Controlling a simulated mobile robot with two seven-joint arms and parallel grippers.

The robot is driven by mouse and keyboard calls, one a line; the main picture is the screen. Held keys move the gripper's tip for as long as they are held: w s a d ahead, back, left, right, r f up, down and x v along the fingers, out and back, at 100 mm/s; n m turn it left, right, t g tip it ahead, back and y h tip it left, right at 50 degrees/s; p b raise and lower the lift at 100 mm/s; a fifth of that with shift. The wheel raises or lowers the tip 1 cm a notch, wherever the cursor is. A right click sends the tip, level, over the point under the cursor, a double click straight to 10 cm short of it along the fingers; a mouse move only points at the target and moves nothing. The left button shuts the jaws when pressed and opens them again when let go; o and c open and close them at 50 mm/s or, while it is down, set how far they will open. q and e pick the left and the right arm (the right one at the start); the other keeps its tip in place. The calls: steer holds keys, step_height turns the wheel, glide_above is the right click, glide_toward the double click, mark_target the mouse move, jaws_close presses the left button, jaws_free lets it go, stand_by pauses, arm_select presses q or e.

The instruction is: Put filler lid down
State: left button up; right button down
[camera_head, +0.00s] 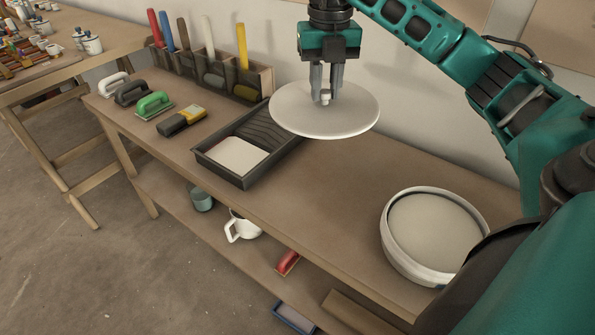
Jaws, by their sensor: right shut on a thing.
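A round white filler lid (300,118) hangs in the air over the back middle of the table. My right gripper (326,95) points down and is shut on the small knob at the lid's centre. An open white tub of filler (434,232) stands at the table's right, partly hidden by my right arm. The lid is up and to the left of the tub in the picture, apart from it. It covers part of the right end of the black paint tray from view. My left gripper is not in view.
A black paint tray (202,158) with pale content sits left of the lid. A wooden rack of coloured-handled tools (268,80) stands behind it. Sanding blocks and a brush (180,122) lie at the left. The tabletop (330,200) between tray and tub is clear.

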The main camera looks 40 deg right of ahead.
steer(key=shift+f+b, duration=2.45)
steer(key=shift+f, duration=7.45)
steer(key=c, duration=0.9)
jaws_free()
steer(key=shift+f, duration=0.1)
step_height(320, 180, up, 12)
steer(key=p, duration=0.3)
steer(key=shift+r, duration=0.2)
